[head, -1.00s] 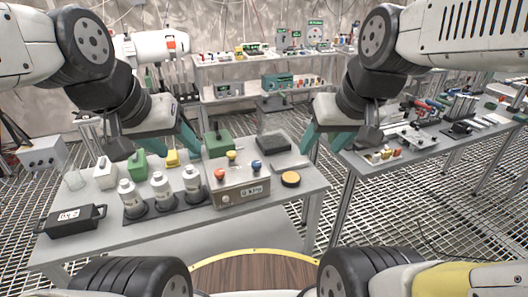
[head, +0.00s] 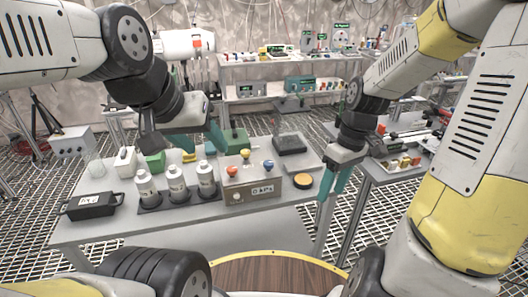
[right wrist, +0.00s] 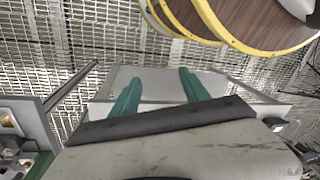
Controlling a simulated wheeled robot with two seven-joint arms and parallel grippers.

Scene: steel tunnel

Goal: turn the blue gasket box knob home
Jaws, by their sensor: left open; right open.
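A grey box (head: 240,193) with a label on its front stands on the near table, with several knobs on top. The blue knob (head: 268,165) is at its right, with a red knob (head: 232,171) and a yellow knob (head: 245,154) beside it. Its turn angle is too small to read. My left gripper (head: 197,146) is open and empty, above the back of the table, left of the box. My right gripper (head: 333,188) is open and empty, pointing down by the table's right edge, right of and apart from the box. The right wrist view shows its teal fingers (right wrist: 158,80) spread.
Several white bottles (head: 176,184) stand left of the box, with a black case (head: 89,205) further left. A yellow-topped disc (head: 302,181) and a dark block on a plate (head: 289,144) lie to its right. A second table (head: 398,174) stands at the right.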

